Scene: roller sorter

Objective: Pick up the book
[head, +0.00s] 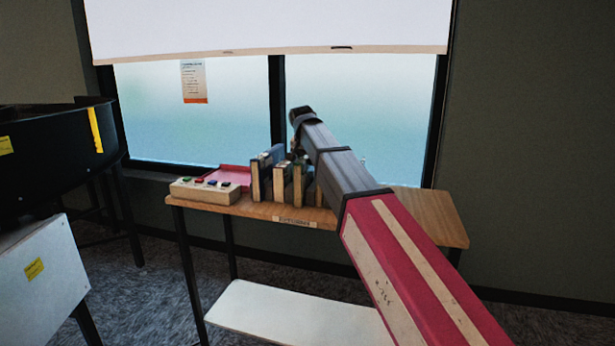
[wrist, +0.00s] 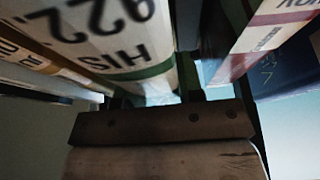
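Several books stand upright in a row on the wooden table in the head view, among them a blue-topped one (head: 256,178) and a cream one (head: 281,184). My arm hides the row's right end. Which one is the task's book, I cannot tell. In the wrist view a pale book (wrist: 118,45) with "HIS" lettering and a green band is very close, its lower end by my gripper (wrist: 156,98). The dark fingers are apart, with a bright gap beside the book; no firm hold shows.
The wooden table (head: 430,215) has bare top at right. A pale button box (head: 205,190) and a red tray (head: 228,175) lie left of the books. Other books (wrist: 248,45) stand close at right in the wrist view. A window (head: 200,130) is behind; a black machine (head: 50,150) stands left.

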